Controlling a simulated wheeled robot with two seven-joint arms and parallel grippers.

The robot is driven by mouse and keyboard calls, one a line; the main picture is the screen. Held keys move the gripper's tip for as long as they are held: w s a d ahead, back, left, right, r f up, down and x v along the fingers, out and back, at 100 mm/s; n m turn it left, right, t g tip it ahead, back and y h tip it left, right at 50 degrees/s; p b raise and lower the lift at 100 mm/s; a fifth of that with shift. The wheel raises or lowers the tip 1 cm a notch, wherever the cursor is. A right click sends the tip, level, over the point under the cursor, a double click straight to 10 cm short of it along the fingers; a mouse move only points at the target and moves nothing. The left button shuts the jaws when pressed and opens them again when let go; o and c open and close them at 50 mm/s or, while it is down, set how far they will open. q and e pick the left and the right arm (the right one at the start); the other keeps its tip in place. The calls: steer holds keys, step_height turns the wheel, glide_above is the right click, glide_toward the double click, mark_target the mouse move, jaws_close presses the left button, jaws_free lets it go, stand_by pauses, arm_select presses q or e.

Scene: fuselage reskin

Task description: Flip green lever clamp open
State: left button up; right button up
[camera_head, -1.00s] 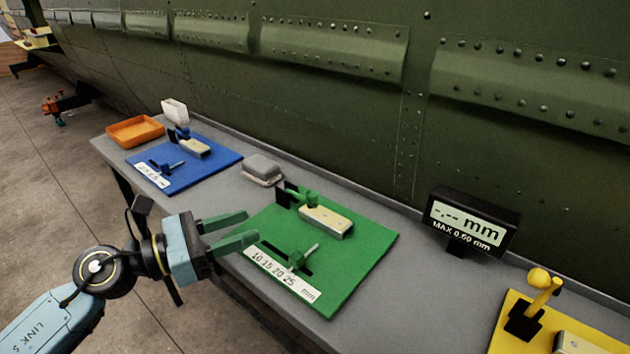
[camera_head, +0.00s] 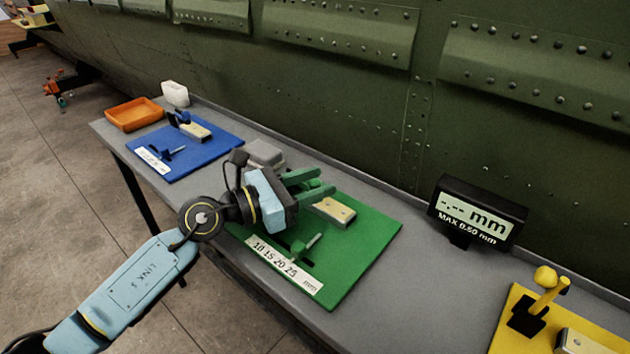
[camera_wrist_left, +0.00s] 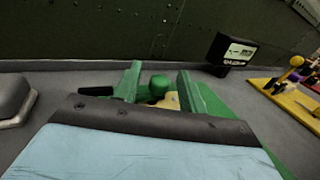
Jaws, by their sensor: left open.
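The green board (camera_head: 365,250) lies on the bench with a beige block (camera_head: 334,211), a small green slider (camera_head: 305,247) and a number strip on it. My left gripper (camera_head: 318,180) is open over the back left part of the board, at the green lever clamp. In the left wrist view the clamp's round green knob (camera_wrist_left: 159,84) shows between the two open fingers (camera_wrist_left: 160,85); I cannot tell whether they touch it. In the head view the gripper mostly hides the clamp. My right gripper is not in view.
A grey box (camera_head: 266,153) sits just behind my left wrist. A display (camera_head: 478,213) stands right of the green board, and a yellow board (camera_head: 512,318) with a yellow lever is at the lower right. A blue board (camera_head: 190,155) and orange tray (camera_head: 134,114) are left. The green fuselage wall rises behind.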

arm_select(q)
steer(key=shift+w+d, duration=0.15)
steer(key=shift+d, duration=0.05)
jaws_close()
